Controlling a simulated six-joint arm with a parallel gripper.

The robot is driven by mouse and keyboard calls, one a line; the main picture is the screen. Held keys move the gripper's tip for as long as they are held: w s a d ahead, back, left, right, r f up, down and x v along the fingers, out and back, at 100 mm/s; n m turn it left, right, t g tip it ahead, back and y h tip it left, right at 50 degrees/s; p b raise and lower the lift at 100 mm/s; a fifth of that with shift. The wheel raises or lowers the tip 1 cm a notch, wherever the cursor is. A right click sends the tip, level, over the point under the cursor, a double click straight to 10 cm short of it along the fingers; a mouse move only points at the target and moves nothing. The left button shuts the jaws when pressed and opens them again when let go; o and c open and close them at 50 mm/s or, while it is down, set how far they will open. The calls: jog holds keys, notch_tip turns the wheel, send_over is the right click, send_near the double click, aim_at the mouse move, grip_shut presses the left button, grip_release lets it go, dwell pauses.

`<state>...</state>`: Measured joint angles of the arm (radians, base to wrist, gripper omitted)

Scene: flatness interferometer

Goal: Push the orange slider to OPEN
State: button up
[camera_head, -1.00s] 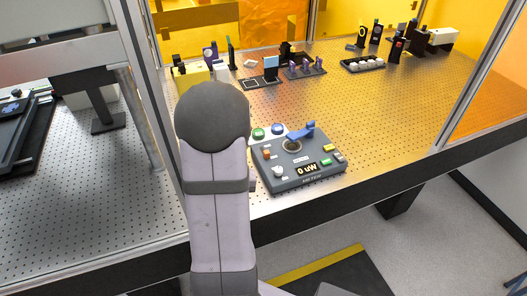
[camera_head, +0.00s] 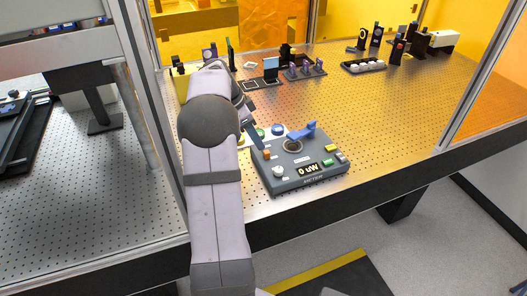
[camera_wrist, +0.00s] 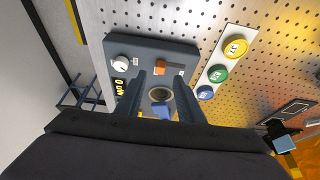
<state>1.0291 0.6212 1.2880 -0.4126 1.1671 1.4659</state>
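The orange slider (camera_head: 266,154) sits on the left part of the grey meter box (camera_head: 310,180). In the wrist view the orange slider (camera_wrist: 159,68) is at one end of a dark slot in the box top, with a pale label beside it. My gripper (camera_wrist: 161,80) is open, its two dark fingers apart and nothing between them that I can see held. The slider shows just beyond the fingertips, between them in the picture; I cannot tell whether they touch. In the head view a finger of my gripper (camera_head: 256,139) shows behind the slider. The OPEN marking is too small to read.
A strip with yellow (camera_wrist: 236,47), green (camera_wrist: 218,73) and blue (camera_wrist: 205,92) buttons lies beside the box. The perforated table right of the box is clear.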

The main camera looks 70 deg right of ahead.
aim_at(265, 152)
jog(key=shift+p+x, duration=1.5)
jog(key=shift+x, duration=2.15)
grip_shut()
